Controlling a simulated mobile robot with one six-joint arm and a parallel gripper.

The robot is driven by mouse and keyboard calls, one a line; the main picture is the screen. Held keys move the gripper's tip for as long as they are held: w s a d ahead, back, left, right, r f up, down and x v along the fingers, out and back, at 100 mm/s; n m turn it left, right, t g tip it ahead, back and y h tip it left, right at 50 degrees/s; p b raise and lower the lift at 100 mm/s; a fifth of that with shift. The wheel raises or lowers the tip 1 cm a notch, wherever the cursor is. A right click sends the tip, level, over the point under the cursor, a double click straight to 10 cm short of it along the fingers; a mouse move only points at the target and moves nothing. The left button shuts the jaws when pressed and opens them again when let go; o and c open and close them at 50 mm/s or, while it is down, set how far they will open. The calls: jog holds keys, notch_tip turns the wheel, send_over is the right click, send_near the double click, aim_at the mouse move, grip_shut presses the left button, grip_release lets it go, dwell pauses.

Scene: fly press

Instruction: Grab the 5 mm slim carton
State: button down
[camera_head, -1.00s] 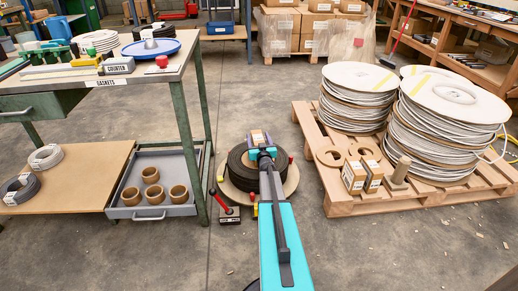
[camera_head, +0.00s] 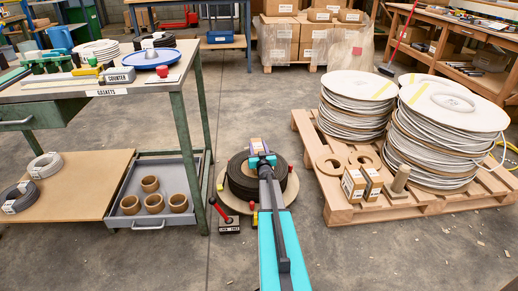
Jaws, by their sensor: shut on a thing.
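My gripper (camera_head: 261,157) is at the far end of my teal arm, above the black coil (camera_head: 240,181) on its round wooden base. It is shut on a small brown carton (camera_head: 256,143), whose top shows just beyond the jaws. The fingers and the lower part of this carton are mostly hidden by the wrist. Two more small cartons, a left one (camera_head: 353,184) and a right one (camera_head: 373,183), stand side by side on the wooden pallet to the right. Their print is too small to read, so I cannot tell the sizes.
The pallet (camera_head: 345,214) also bears large cable reels (camera_head: 448,135), tan rings (camera_head: 330,163) and a wooden peg (camera_head: 401,176). A workbench (camera_head: 150,90) stands left, with a grey drawer (camera_head: 125,222) of tan rolls below. A red-handled tool (camera_head: 226,222) stands beside the coil. Floor between is clear.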

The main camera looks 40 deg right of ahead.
jog(key=shift+r+p, duration=0.4)
jog(key=shift+r, duration=0.45)
jog(key=shift+r+p, duration=0.65)
jog(key=shift+r, duration=0.3)
jog(key=w+a+r+p+v, duration=0.1)
jog(key=p+v, duration=0.3)
jog(key=v, duration=1.2)
jog(key=shift+r, duration=0.15)
jog(key=shift+a, duration=0.1)
